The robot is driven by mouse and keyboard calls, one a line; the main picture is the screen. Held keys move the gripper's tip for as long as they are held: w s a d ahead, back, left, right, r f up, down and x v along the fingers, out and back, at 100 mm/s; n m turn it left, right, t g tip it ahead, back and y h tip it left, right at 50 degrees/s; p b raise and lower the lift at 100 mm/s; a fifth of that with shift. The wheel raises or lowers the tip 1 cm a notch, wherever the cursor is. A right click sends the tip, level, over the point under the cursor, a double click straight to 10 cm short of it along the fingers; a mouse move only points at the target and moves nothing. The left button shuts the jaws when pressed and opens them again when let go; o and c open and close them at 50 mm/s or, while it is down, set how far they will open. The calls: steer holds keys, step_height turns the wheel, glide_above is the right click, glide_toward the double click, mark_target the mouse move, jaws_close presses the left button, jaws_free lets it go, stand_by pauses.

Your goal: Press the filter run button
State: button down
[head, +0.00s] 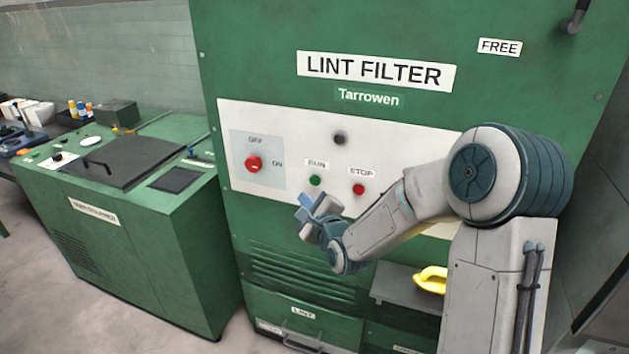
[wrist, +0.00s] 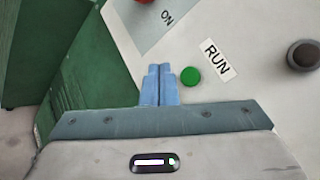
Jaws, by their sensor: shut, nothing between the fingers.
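The green run button (head: 315,181) sits on the white panel (head: 405,145) of the green lint filter cabinet, under a RUN label. In the wrist view the green button (wrist: 191,76) shows just right of my fingertips, beside its RUN label (wrist: 217,60). My gripper (head: 312,207) is shut and empty, in front of the panel and below the button in the head view. In the wrist view its blue fingers (wrist: 159,72) are together and point at the panel. I cannot tell how far the tips are from the panel.
The red stop button (head: 359,189) is right of the run button. A red OFF/ON switch (head: 254,163) is to the left. A dark round knob (head: 340,138) is above. A green machine (head: 125,215) stands left. A yellow object (head: 432,279) lies on a shelf below.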

mark_target(310, 181)
steer(key=shift+w+d, duration=0.25)
steer(key=shift+w, duration=0.45)
steer(key=shift+w+d, duration=0.25)
steer(key=shift+w, duration=0.5)
steer(key=shift+w+d, duration=0.25)
steer(key=shift+w, duration=0.45)
steer(key=shift+w, duration=0.1)
stand_by(0.3)
steer(key=shift+w+d, duration=0.15)
steer(key=shift+w, duration=0.15)
steer(key=shift+w+d, duration=0.25)
steer(key=shift+w, duration=0.3)
stand_by(0.9)
steer(key=shift+s, duration=0.1)
steer(key=shift+s+a, duration=0.35)
steer(key=shift+s, duration=0.5)
steer(key=s, duration=0.1)
steer(key=s+a, duration=0.1)
steer(key=s, duration=0.1)
steer(key=s+b, duration=0.1)
steer(key=shift+s+a, duration=0.35)
